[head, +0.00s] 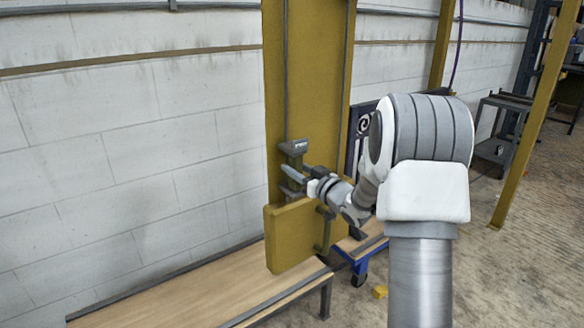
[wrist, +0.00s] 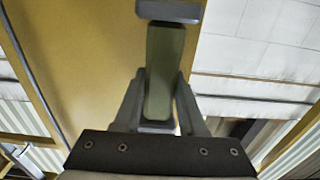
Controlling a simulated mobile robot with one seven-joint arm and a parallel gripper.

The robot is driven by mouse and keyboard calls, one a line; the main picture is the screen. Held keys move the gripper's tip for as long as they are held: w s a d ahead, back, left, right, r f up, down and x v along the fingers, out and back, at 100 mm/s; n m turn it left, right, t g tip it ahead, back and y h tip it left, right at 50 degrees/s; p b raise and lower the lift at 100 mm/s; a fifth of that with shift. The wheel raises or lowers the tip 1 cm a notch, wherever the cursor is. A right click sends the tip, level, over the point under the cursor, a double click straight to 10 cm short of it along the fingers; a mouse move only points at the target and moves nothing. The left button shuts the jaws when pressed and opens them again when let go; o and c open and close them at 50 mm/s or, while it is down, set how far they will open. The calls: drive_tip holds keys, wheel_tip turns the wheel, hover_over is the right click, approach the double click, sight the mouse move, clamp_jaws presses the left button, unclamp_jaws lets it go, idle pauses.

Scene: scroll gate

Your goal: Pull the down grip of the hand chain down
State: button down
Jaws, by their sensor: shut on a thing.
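A hand chain runs in two dark strands down the front of a tall yellow panel (head: 315,75). A grip with a grey top cap (head: 293,147) hangs on the left strand; the lettering on its cap is too small to read. My gripper (head: 292,180) is at this grip, just below the cap. In the wrist view, the two fingers of my gripper (wrist: 159,98) are shut on the grip's olive-green bar (wrist: 165,62), between a grey cap above and a grey end below. A second grip (head: 325,230) shows lower, at the right strand, partly hidden by my arm.
A yellow box (head: 295,240) stands out at the panel's foot, close below my gripper. A wooden bench (head: 200,300) runs along the white block wall (head: 150,150). A blue-framed cart (head: 362,250) stands behind, near a yellow post (head: 530,110). The floor at the right is mostly clear.

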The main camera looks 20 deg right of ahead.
drive_tip(key=shift+f, duration=0.45)
drive_tip(key=c, duration=0.8)
unclamp_jaws()
drive_tip(key=shift+o, duration=1.6)
drive_tip(key=shift+r, duration=0.15)
drive_tip(key=p+v, duration=0.3)
drive_tip(key=v, duration=1.4)
drive_tip(key=shift+s, duration=0.2)
drive_tip(key=shift+w+r, duration=0.1)
